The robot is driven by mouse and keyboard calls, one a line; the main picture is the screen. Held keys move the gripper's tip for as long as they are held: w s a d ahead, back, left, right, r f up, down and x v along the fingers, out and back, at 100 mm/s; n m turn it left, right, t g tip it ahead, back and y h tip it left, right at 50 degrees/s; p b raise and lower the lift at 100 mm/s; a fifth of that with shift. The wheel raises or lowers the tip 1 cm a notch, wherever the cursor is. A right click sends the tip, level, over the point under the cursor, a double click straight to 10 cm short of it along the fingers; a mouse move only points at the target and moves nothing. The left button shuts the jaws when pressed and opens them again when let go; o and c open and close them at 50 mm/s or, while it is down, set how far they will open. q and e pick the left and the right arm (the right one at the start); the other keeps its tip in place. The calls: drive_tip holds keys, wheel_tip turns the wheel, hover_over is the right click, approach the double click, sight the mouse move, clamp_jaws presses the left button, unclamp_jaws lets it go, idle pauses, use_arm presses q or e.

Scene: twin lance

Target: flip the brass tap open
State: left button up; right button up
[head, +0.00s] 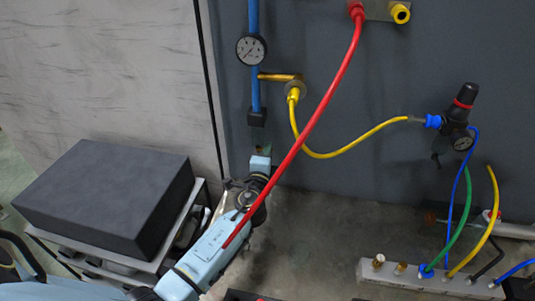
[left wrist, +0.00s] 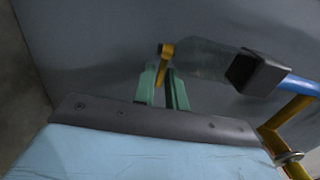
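The brass tap (left wrist: 166,52) is a small yellow-brown lever at the end of a clear bowl (left wrist: 205,60) in the left wrist view. The bowl hangs from a black block (left wrist: 258,73) on the blue pipe. My left gripper (left wrist: 163,78) has two green fingers a little apart, with the lever's lower end between them. I cannot tell whether either finger touches it. In the head view, my left gripper (head: 261,152) is just below the black block, and the tap is too small to make out there. My right gripper is not in view.
A pressure gauge (head: 251,49) and a brass branch (head: 280,77) with a yellow hose (head: 345,152) sit above. A red hose (head: 318,110) crosses in front of the panel, passing over my left arm. A black box (head: 108,195) stands at left; a hose manifold (head: 425,277) is at lower right.

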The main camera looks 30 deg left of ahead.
use_arm(q)
drive_tip(key=shift+s, duration=0.1)
drive_tip(key=b+v, duration=0.1)
drive_tip(key=v, duration=1.2)
drive_tip(key=shift+b, duration=0.3)
drive_tip(key=shift+s, duration=0.15)
